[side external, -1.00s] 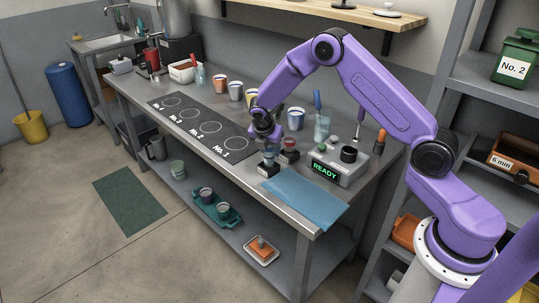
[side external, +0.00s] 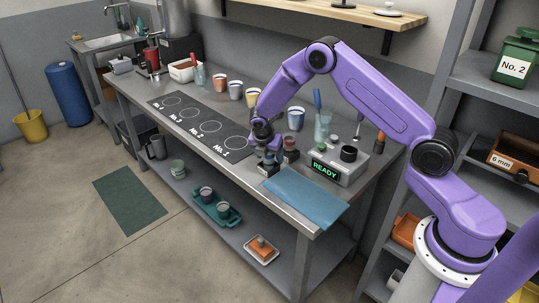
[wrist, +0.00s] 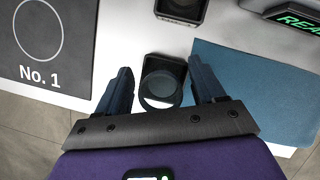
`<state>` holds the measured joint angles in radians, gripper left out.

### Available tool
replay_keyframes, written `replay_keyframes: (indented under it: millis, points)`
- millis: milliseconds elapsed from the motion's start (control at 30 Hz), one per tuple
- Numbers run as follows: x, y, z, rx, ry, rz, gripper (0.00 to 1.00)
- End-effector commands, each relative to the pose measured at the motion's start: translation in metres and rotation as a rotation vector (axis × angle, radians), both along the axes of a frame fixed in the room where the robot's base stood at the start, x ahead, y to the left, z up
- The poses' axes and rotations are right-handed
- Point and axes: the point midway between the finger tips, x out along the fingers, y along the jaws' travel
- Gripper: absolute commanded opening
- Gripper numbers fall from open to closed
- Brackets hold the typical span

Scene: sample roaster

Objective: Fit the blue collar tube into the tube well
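My gripper (wrist: 161,84) is open in the wrist view, with one dark blue finger on each side of a round, dark, clear-looking tube (wrist: 161,90). Narrow gaps show between the fingers and the tube. The tube is seen from above, over a black square block (wrist: 172,64) that appears to be the tube well. Its blue collar is not clear, and I cannot tell how deep it sits. In the side external view my gripper (side external: 268,145) is low over the black block (side external: 268,170) at the bench's front edge.
A second black block (wrist: 182,8) stands just behind; a tube with a red top (side external: 290,145) shows there. The READY control box (side external: 338,165) and blue cloth (side external: 300,195) lie to the right. The No. 1 mat (side external: 218,140) is at left.

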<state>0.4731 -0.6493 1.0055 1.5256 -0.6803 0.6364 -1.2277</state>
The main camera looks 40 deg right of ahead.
Motion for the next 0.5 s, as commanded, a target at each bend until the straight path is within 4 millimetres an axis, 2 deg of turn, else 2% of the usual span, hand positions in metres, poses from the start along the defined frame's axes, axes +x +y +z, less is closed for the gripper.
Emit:
replay_keyframes:
  millis: [267,500]
  points:
    - [0.0,0.001,0.002,0.001,-0.002,0.001,0.69]
    - [-0.009,0.015,0.04,0.001,-0.003,0.0,0.69]
